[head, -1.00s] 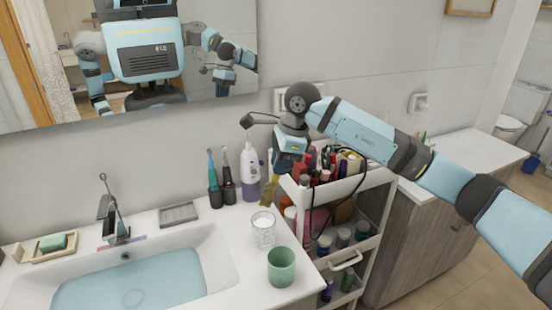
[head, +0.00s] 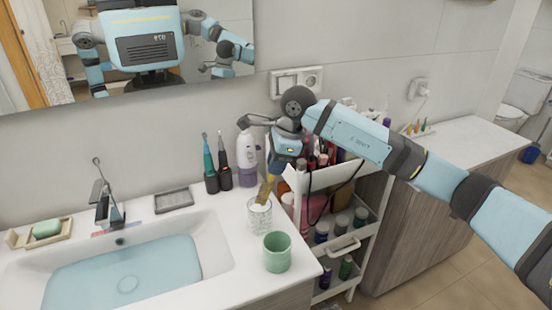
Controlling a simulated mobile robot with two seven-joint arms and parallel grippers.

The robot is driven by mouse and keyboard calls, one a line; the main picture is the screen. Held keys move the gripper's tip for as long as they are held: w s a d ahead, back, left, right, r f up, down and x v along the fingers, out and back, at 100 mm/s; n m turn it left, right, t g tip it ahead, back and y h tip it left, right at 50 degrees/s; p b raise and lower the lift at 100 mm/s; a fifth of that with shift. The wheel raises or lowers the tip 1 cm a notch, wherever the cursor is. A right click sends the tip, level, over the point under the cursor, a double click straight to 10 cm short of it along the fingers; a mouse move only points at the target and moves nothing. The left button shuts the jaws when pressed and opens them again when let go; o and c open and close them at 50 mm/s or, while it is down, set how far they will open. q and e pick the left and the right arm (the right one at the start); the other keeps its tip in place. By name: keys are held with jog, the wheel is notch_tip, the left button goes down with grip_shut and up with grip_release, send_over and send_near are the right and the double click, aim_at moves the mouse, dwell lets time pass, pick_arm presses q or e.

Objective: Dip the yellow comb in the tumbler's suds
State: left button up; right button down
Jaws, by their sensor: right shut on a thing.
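The yellow comb (head: 265,193) is held by my right gripper (head: 272,178), which is shut on it and points down. The comb hangs tilted over the clear tumbler (head: 259,217), with its lower end at the tumbler's mouth. I cannot tell whether its tip is inside the white suds (head: 260,204) or just in front of or above them. The tumbler stands upright on the white counter, beside the sink. My left gripper is not seen directly.
A green cup (head: 277,254) stands close in front of the tumbler. Two electric toothbrushes (head: 217,172) and a white-purple bottle (head: 247,160) stand behind. The cosmetics cart (head: 347,246) is to the right, the sink (head: 125,272) to the left. A soap dish (head: 40,234) sits far left.

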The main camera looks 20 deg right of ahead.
pick_arm(q)
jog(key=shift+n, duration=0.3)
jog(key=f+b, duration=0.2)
jog(key=b, duration=0.1)
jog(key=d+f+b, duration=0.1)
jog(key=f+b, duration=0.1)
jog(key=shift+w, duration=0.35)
pick_arm(e)
notch_tip(320, 180, down, 8)
